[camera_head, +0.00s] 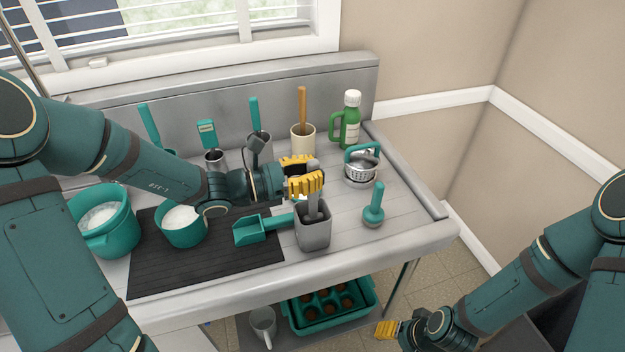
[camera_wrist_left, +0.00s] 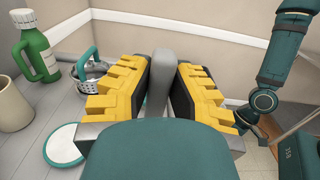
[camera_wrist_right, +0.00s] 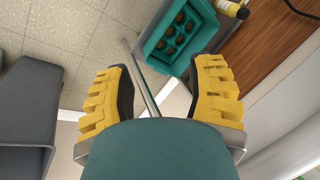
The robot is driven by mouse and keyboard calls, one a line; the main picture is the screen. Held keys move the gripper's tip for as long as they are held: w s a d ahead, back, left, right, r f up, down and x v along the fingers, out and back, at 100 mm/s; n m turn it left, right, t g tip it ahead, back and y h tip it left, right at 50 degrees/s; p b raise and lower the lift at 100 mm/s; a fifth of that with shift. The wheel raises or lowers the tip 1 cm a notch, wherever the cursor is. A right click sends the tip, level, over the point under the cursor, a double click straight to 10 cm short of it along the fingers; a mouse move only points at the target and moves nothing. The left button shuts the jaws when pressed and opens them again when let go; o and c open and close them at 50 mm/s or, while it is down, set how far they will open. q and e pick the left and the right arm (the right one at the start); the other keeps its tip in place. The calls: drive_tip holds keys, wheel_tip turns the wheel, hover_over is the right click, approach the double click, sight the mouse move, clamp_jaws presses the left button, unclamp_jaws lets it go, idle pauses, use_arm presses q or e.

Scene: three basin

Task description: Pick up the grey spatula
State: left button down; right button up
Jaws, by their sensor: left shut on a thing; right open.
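The grey spatula (camera_head: 313,205) stands upright in the grey square holder (camera_head: 313,232) near the table's front edge; its lower end is hidden inside. My left gripper (camera_head: 303,178) is shut on the upper part of its handle. In the left wrist view the grey handle (camera_wrist_left: 174,82) stands between the yellow fingers. My right gripper (camera_head: 386,329) is open and empty, low in front of the table and off to its right; the right wrist view shows nothing between its fingers (camera_wrist_right: 160,95).
A teal scoop (camera_head: 262,229) lies left of the holder, and a teal-handled tool (camera_head: 374,208) stands to the right. A strainer basket (camera_head: 360,170), green bottle (camera_head: 349,125) and cream pot (camera_head: 302,140) stand behind. Teal buckets (camera_head: 183,231) are at left. A teal tray (camera_head: 330,312) sits below.

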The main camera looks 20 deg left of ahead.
use_arm(q)
wheel_tip(320, 180, up, 17)
drive_tip(key=p, duration=0.4)
drive_tip(key=shift+r, duration=0.2)
use_arm(e)
drive_tip(key=shift+t, duration=0.3)
drive_tip(key=r, duration=0.2)
drive_tip(key=w+r, duration=0.1)
drive_tip(key=r, duration=0.1)
drive_tip(key=shift+w+d, duration=0.15)
drive_tip(key=shift+w, duration=0.05)
use_arm(q)
drive_tip(key=c, duration=1.5)
unclamp_jaws()
clamp_jaws()
drive_tip(key=shift+a, duration=0.1)
